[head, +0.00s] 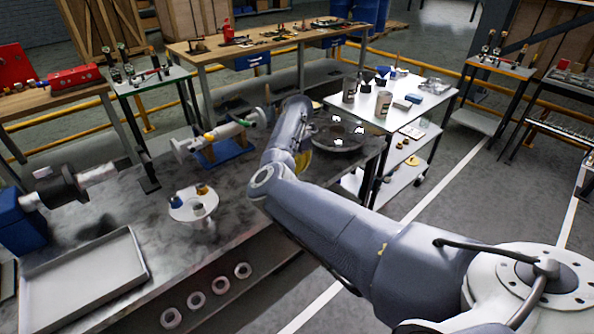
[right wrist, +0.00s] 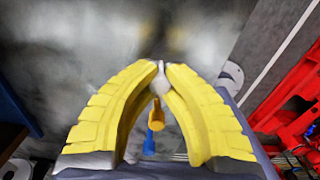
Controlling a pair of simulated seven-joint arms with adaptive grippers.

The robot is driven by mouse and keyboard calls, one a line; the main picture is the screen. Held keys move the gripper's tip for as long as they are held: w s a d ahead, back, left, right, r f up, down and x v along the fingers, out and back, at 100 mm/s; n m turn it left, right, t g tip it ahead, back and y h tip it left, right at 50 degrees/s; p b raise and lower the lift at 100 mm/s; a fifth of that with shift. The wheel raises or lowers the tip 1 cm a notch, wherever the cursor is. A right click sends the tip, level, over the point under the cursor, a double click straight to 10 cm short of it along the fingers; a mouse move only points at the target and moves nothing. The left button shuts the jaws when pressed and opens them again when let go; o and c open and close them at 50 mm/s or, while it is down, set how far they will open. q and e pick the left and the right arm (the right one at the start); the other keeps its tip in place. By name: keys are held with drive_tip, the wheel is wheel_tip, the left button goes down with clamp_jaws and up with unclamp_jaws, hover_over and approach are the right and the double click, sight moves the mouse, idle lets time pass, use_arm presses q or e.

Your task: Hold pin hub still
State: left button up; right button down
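A pale round flange with a raised centre, which looks like the pin hub (head: 195,207), sits on the dark bench top (head: 130,207) left of centre in the head view. It carries orange and blue pins. My right gripper (head: 304,162) is mostly hidden behind its own arm, right of and apart from this flange. In the right wrist view its yellow fingers (right wrist: 160,66) curve together until the tips nearly meet. A narrow whitish piece shows at the tips; I cannot tell if it is held. An orange and blue part (right wrist: 156,117) shows between the fingers. My left gripper is not seen.
A pale shaft assembly (head: 222,135) lies on a blue cradle behind the flange. A grey tray (head: 82,282) and a blue block (head: 20,222) with a black cylinder are at left. A dark round plate (head: 338,138) is beyond my right arm. A red structure (right wrist: 290,115) borders the wrist view.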

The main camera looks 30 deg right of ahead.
drive_tip(key=shift+r, duration=0.25)
drive_tip(key=shift+r, duration=1.55)
